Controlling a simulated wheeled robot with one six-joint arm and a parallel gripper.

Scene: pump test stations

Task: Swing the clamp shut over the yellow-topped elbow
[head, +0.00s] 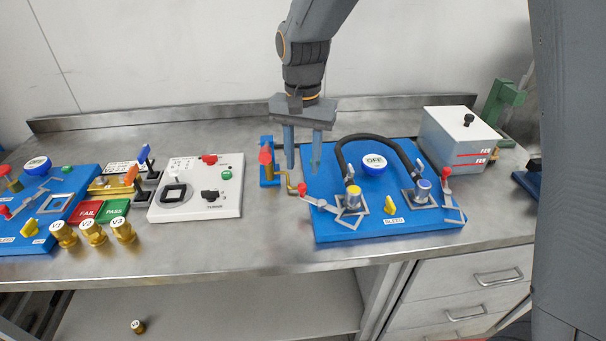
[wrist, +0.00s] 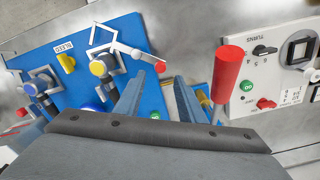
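The yellow-topped elbow (head: 353,196) stands in a square grey fixture on the blue board, and also shows in the wrist view (wrist: 98,68). Its clamp (head: 322,205) is a pale bar with a red knob (head: 301,188), angled out to the left of the elbow and not across its top. The clamp bar (wrist: 128,48) and its knob (wrist: 160,67) show in the wrist view. My gripper (head: 303,168) points down behind the knob, its two fingers apart with nothing held. In the wrist view the knob appears just beyond the gap between the fingertips (wrist: 162,82).
A black hose (head: 375,139) arches from the yellow-topped to the blue-topped elbow (head: 424,187). A blue OFF button (head: 375,164) sits behind. A red upright handle (head: 265,156) stands close left of my fingers. A white panel (head: 220,195) lies further left, a white box (head: 455,140) right.

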